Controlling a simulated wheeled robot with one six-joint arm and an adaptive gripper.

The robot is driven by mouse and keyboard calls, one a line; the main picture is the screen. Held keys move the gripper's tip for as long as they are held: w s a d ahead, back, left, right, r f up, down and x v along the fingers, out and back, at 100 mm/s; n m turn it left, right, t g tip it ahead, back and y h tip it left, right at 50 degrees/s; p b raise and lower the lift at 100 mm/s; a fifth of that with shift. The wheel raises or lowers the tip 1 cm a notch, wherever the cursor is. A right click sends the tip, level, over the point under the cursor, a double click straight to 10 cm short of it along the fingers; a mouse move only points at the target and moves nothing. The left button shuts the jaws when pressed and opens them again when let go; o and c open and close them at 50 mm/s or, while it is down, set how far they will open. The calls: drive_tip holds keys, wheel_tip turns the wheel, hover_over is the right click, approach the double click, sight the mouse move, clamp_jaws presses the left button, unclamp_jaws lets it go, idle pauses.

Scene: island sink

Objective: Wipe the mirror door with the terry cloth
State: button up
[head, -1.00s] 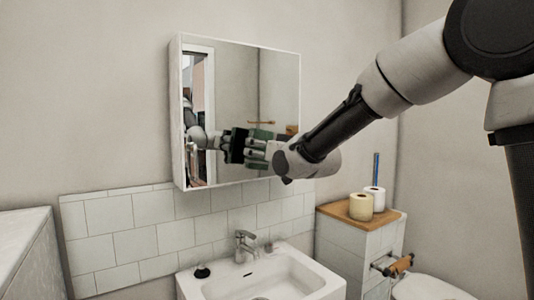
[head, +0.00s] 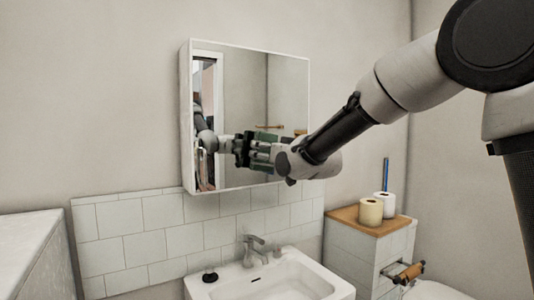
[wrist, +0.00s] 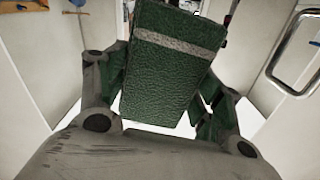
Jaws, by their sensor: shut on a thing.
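The terry cloth (wrist: 178,72) is dark green with a pale stripe and fills the middle of the wrist view. My gripper (wrist: 157,100) is shut on it, with one finger at each side. The mirror door (head: 235,95) is the front of a white wall cabinet above the sink. It looks closed in the head view. My arm reaches in from the right, and its end is in front of the door's lower right part. The reflection of my arm and gripper mixes with the real gripper there, so I cannot tell whether the cloth touches the glass.
A white sink (head: 275,281) with a tap (head: 251,249) and a dark round item (head: 210,275) is below the cabinet. To the right, a wood-topped ledge (head: 345,216) bears paper rolls (head: 371,211). A paper holder (head: 407,272) sticks out below it.

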drive_tip(key=shift+x, duration=0.95)
drive_tip(key=shift+d, duration=0.1)
drive_tip(key=shift+w+d, duration=0.55)
drive_tip(key=shift+d, duration=0.25)
drive_tip(key=shift+w+d, duration=0.55)
drive_tip(key=shift+d, duration=0.25)
drive_tip(key=shift+a, duration=0.1)
drive_tip(key=shift+s+a, duration=0.5)
drive_tip(key=shift+a, duration=0.35)
drive_tip(key=shift+s+a, duration=0.5)
drive_tip(key=shift+a, duration=0.35)
drive_tip(key=shift+c, duration=0.4)
drive_tip(key=shift+v, duration=2.9)
drive_tip(key=shift+v, duration=1.5)
